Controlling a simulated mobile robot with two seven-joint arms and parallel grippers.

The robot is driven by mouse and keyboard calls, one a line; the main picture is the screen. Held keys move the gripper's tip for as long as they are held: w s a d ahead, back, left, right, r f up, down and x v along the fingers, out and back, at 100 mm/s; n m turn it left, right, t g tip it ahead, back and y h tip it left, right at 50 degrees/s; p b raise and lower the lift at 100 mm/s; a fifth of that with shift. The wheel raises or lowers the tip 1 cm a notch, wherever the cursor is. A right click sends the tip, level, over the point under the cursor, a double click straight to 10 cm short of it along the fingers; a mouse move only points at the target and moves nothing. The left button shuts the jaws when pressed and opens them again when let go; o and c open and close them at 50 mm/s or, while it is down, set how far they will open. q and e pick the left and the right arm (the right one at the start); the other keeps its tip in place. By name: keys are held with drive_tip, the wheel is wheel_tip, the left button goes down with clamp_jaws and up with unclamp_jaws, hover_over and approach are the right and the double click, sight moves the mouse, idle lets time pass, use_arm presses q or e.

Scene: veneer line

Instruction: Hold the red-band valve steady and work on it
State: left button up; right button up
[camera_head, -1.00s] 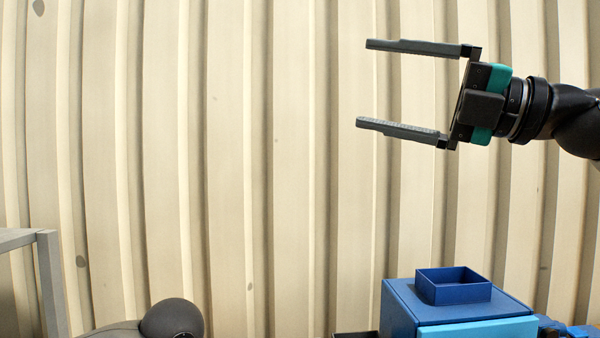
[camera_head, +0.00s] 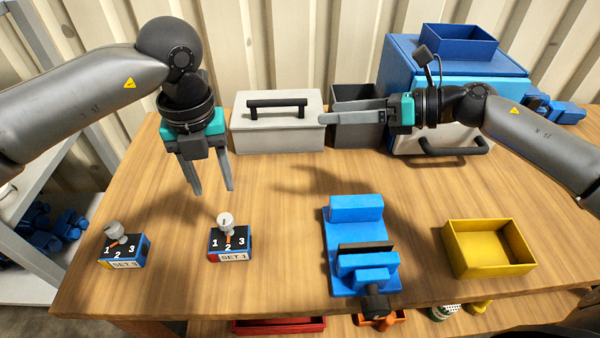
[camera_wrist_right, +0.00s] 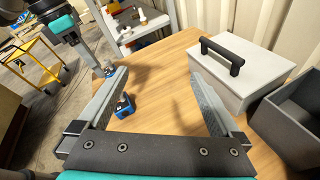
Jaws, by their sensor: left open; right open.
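Two small dark-topped valve blocks with grey knobs stand on the bench in the head view. The right one, the SET 1 valve (camera_head: 229,243), shows red at its left front edge. The left one, the SET 3 valve (camera_head: 124,246), shows a yellowish label. My left gripper (camera_head: 213,191) is open, pointing down, above and behind the SET 1 valve, apart from it. My right gripper (camera_head: 322,118) is open and level in front of the grey lidded box, pointing left. In the right wrist view its jaws (camera_wrist_right: 158,76) are empty, with a blue valve block (camera_wrist_right: 125,110) beyond.
A blue vise (camera_head: 358,250) and a yellow bin (camera_head: 489,250) stand on the right of the bench (camera_head: 290,215). A grey lidded box (camera_head: 277,133), a dark open bin (camera_head: 356,97) and a blue cabinet (camera_head: 400,60) line the back. A shelf stands left.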

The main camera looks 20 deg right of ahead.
drive_tip(key=s+a+f+n+g, duration=0.35)
drive_tip(key=a+f+n, duration=0.2)
drive_tip(key=f, duration=0.45)
drive_tip(key=n+g+y, duration=0.1)
drive_tip(key=n+g, duration=0.1)
drive_tip(key=n, duration=0.1)
approach(237, 237)
drive_tip(key=x, duration=1.1)
drive_tip(key=shift+w+a+f, duration=0.1)
drive_tip(key=shift+a+f, duration=0.05)
drive_tip(key=shift+a, duration=0.15)
clamp_jaws()
idle(0.4)
